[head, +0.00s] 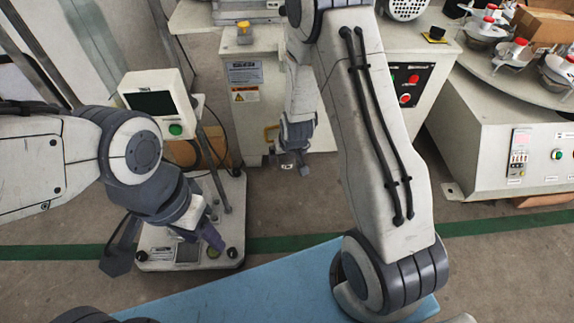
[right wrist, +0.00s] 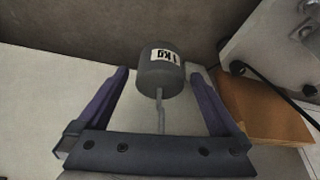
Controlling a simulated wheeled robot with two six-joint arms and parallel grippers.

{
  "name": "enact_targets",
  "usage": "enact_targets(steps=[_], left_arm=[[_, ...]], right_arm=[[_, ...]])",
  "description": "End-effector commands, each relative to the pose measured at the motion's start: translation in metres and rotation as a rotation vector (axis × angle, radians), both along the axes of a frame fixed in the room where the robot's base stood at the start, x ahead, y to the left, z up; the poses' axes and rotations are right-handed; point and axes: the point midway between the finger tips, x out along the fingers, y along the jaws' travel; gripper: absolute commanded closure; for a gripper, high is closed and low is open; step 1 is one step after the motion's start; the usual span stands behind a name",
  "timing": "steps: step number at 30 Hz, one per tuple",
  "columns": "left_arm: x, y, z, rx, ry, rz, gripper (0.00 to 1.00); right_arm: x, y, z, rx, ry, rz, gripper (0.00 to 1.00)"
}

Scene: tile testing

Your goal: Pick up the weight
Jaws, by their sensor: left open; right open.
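The weight (right wrist: 159,76) is a dark grey cylinder with a white label reading 1 KG, seen in the right wrist view. A thin bent grey rod runs from it toward the gripper's palm. My right gripper (head: 293,163) is open, with its purple fingers on either side of the rod and the weight near the fingertips; a gap shows on each side. In the head view I cannot make out the weight. My left gripper (head: 163,252) is open and empty, in front of the floor scale at the left.
The floor scale (head: 189,257) has a display post (head: 153,103). A cabinet with red and green buttons (head: 405,82) stands behind my right arm. A round-table machine (head: 510,140) is at the right. A brown board (right wrist: 262,108) lies right of the right gripper. A blue surface (head: 270,290) is in front.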

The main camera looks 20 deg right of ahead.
Motion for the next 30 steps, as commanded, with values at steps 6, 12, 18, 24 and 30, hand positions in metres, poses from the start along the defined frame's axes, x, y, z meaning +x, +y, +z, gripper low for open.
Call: enact_targets(steps=[6,12,18,24,30], left_arm=[[0.0,0.0,-0.0059,0.0,0.0,0.0,0.5],[0.0,0.0,-0.0057,0.0,0.0,0.0,0.5],[0.0001,-0.0001,-0.0057,0.0,0.0,0.0,0.5],[0.0001,0.0,-0.0054,0.0,0.0,0.0,0.5],[0.0001,-0.0001,-0.0016,0.0,0.0,0.0,0.5]], right_arm=[[0.0031,-0.0004,-0.0064,0.0,0.0,-0.001,0.0],[0.0028,-0.0002,-0.0063,0.0,0.0,-0.001,0.42],[0.0028,-0.0001,-0.0064,0.0,0.0,0.0,1.0],[0.0044,-0.0002,-0.0049,0.0,-0.005,0.0,1.0],[0.0027,-0.002,-0.0013,0.0,-0.005,-0.001,1.0]])
